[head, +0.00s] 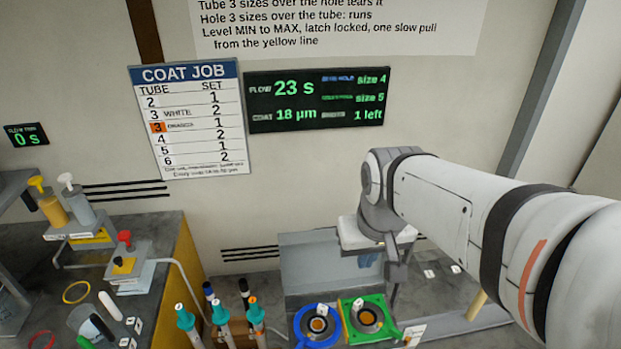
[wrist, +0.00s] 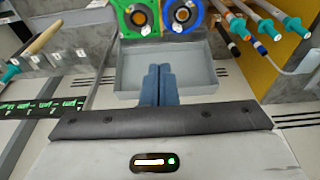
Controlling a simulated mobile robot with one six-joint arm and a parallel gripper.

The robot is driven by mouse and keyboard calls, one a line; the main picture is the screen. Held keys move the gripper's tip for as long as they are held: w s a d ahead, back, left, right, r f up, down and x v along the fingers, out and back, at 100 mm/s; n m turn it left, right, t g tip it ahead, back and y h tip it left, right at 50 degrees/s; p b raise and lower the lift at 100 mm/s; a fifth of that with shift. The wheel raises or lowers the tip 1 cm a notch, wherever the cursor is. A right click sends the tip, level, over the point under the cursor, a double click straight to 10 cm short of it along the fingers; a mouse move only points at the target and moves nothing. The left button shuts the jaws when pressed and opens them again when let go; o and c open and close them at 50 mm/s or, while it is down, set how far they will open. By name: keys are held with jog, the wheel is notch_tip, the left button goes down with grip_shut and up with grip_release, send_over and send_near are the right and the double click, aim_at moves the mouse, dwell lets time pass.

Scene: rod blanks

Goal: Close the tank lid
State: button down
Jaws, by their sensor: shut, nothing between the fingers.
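A grey rectangular panel with a raised rim, which looks like the tank lid (head: 305,262), stands up behind a blue ring holder and a green square holder. In the wrist view the lid (wrist: 205,76) looks like a shallow grey pan. My gripper (wrist: 159,70) is shut and empty. Its blue fingertips overlap the lid in the picture; I cannot tell whether they touch it. In the head view my gripper (head: 369,261) hangs in front of the lid's right part, partly hidden by my arm. The tank body is mostly hidden below the holders.
The blue ring holder (head: 318,324) and green holder (head: 367,320) sit side by side before the lid. Teal-capped tools (head: 221,318) stand to their left. A bench (head: 165,240) with pump bottles (head: 78,200) is farther left. A coat job chart (head: 188,120) hangs on the wall.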

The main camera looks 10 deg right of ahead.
jog(key=w+f+g, duration=0.2)
jog(key=w+f, duration=0.1)
jog(key=w, duration=1.1)
jog(key=w+f+g, duration=0.1)
jog(key=w+f, duration=0.1)
jog(key=w, duration=1.3)
jog(key=w+f, duration=0.6)
jog(key=s+f+p, duration=0.1)
jog(key=s+f, duration=0.3)
jog(key=f, duration=0.5)
jog(key=shift+g+p, duration=0.35)
jog(key=shift+g, duration=0.05)
jog(key=shift+s+d, duration=0.1)
jog(key=shift+s, duration=0.05)
